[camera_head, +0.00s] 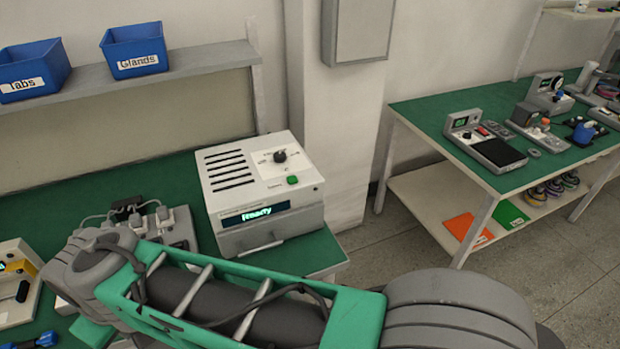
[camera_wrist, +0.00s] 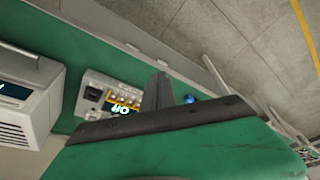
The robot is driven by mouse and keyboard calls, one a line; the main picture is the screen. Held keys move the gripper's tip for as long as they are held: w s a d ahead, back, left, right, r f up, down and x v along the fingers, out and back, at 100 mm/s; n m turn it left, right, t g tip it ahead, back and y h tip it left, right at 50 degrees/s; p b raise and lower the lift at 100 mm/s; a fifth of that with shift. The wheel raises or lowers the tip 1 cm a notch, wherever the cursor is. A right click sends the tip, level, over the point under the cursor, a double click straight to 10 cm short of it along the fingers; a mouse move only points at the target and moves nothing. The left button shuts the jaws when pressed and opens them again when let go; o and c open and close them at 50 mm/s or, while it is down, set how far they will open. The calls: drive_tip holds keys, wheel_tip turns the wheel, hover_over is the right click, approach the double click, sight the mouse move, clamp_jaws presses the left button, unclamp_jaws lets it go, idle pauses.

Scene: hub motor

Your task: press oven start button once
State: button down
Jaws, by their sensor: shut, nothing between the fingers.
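The oven (camera_head: 262,222) is a white box with side slots at the upper left of its top, a dark dial, and a display reading "Ready". Its green start button (camera_head: 292,180) sits on the sloped top panel, to the right of and below the dial. A white vented box, apparently the oven (camera_wrist: 30,112), is cut off at the left edge of the wrist view; its button does not show there. My gripper (camera_wrist: 159,92) is shut and empty, over the green bench and apart from that box. In the head view the gripper is not seen; my arm crosses the foreground.
A small device with a lit display (camera_wrist: 112,100) and a blue object (camera_wrist: 190,99) lie near my gripper. Grey equipment (camera_head: 175,228) stands left of the oven on the green bench. Blue bins (camera_head: 135,50) sit on the shelf above. A second table (camera_head: 420,108) is at right.

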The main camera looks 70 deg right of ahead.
drive_tip(key=shift+d, duration=0.1)
drive_tip(key=w+d+r+m+h, duration=0.1)
drive_tip(key=d+r+m+h, duration=0.1)
drive_tip(key=d+m, duration=0.5)
drive_tip(key=w+d+r+m+h, duration=0.2)
drive_tip(key=d+m, duration=0.2)
drive_tip(key=d, duration=0.7)
drive_tip(key=w+d+r+m+h, duration=0.1)
drive_tip(key=d+r+m+h, duration=0.15)
drive_tip(key=d+m, duration=0.45)
drive_tip(key=s+d+r+m+g, duration=0.1)
drive_tip(key=s+d+m, duration=0.2)
drive_tip(key=d, duration=0.4)
drive_tip(key=s+d+r+m+g+h, duration=0.1)
drive_tip(key=s+d+r+m+g, duration=0.1)
drive_tip(key=s+d+m, duration=0.2)
drive_tip(key=s+d+r+m+g+h+p, duration=0.1)
drive_tip(key=s+d+m+g, duration=0.1)
drive_tip(key=s+d+m, duration=0.2)
drive_tip(key=s+d, duration=0.3)
drive_tip(key=d, duration=0.5)
drive_tip(key=shift+r, duration=0.4)
drive_tip(key=shift+f+h, duration=0.1)
drive_tip(key=shift+h, duration=0.15)
